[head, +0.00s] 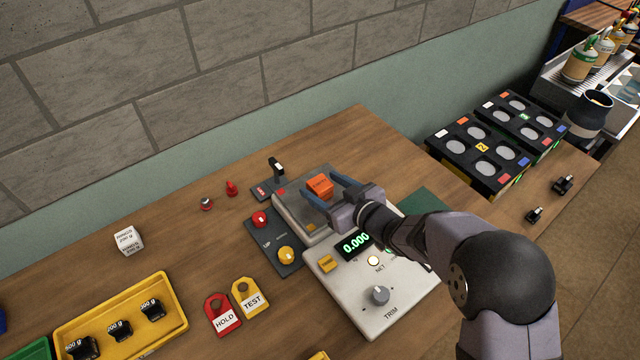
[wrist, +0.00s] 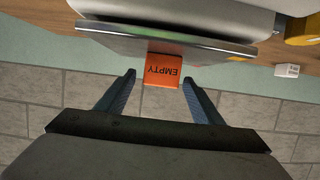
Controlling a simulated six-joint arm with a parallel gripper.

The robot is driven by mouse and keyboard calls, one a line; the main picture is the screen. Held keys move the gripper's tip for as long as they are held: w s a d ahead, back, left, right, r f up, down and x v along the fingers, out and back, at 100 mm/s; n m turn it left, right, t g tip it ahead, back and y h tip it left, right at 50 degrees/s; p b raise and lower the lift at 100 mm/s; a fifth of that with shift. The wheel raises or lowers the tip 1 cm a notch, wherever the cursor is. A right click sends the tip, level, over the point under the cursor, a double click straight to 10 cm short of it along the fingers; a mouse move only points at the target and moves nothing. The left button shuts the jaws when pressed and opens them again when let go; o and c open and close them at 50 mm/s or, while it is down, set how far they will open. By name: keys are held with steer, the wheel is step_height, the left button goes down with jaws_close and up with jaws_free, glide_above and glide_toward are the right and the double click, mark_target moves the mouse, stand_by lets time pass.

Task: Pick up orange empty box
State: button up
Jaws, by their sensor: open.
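The orange box (head: 320,186) sits on the metal pan (head: 291,212) of the scale, near its far side. In the wrist view the orange box (wrist: 162,71) shows the word EMPTY, upside down in the picture. My gripper (head: 322,190) is open, with its blue fingers pointing toward the box. In the wrist view the fingertips of my gripper (wrist: 158,75) stand to either side of the box with gaps, not touching it. The scale body (head: 365,315) has a green 0.000 display and a TRIM knob.
A dark panel with red and yellow knobs (head: 286,255) is left of the scale. HOLD (head: 222,316) and TEST (head: 251,299) tags lie nearby. A yellow tray (head: 171,290) holds black weights. A white block (head: 129,240) stands alone. Black racks (head: 478,160) stand to the right.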

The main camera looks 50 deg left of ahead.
mark_target(320, 183)
steer(key=shift+x, duration=0.95)
steer(key=shift+c, duration=0.2)
steer(key=c, duration=1.1)
step_height(320, 183, up, 10)
steer(key=shift+b, duration=0.65)
